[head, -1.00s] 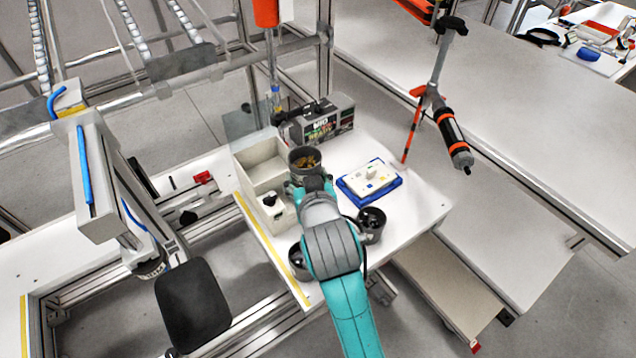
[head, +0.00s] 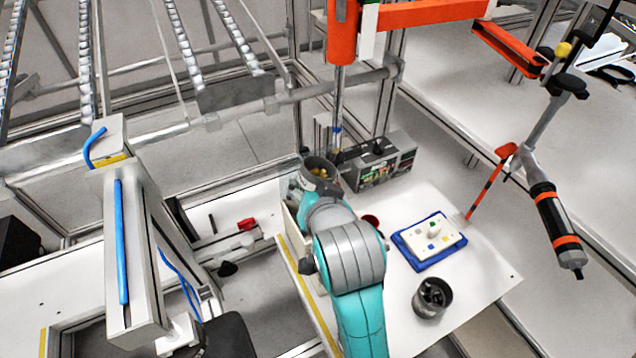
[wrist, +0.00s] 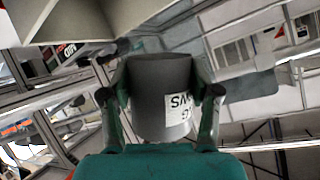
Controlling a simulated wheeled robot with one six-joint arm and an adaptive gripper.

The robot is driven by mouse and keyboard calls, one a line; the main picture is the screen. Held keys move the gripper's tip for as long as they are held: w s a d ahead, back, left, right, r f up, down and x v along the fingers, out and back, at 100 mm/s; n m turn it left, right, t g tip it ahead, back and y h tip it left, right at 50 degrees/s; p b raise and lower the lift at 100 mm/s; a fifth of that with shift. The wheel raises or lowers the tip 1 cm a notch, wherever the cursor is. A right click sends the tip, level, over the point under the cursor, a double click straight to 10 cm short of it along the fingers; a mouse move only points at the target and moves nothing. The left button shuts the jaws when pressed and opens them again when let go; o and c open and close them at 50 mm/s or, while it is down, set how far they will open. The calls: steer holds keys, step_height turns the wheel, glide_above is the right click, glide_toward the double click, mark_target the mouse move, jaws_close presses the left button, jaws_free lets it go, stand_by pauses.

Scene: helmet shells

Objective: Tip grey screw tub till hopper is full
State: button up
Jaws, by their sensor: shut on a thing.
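The grey screw tub (head: 322,168) is held in my gripper above the far left of the white bench, with yellowish pieces showing in its mouth. In the wrist view the tub (wrist: 162,95) sits between both fingers of my gripper (wrist: 160,100), with a partly hidden white label facing the camera. The pale box that looks like the hopper (head: 291,193) is mostly hidden behind the tub and my arm, so its fill cannot be seen. I cannot tell whether the tub is over its opening, and no pieces are seen falling.
A dark cup with black pieces (head: 432,298) stands at the front right. A white plate on a blue tray (head: 430,241) lies mid-bench. An orange-banded hanging tool (head: 556,225) is at right.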

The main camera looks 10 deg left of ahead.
steer(key=shift+s+a+f+m+g+y, duration=0.2)
steer(key=shift+a+f+m+g+y, duration=0.1)
steer(key=shift+f+m+g+y, duration=0.2)
steer(key=shift+s+a+f+m+g+y, duration=0.2)
steer(key=shift+a+f+m+g+y, duration=0.15)
steer(key=shift+m, duration=0.25)
steer(key=m+y, duration=0.1)
steer(key=m+g+y, duration=0.1)
steer(key=m+y, duration=0.1)
steer(key=s+a+m+g+y, duration=0.1)
steer(key=m+y, duration=0.1)
steer(key=shift+f+g, duration=0.25)
steer(key=shift+f, duration=0.05)
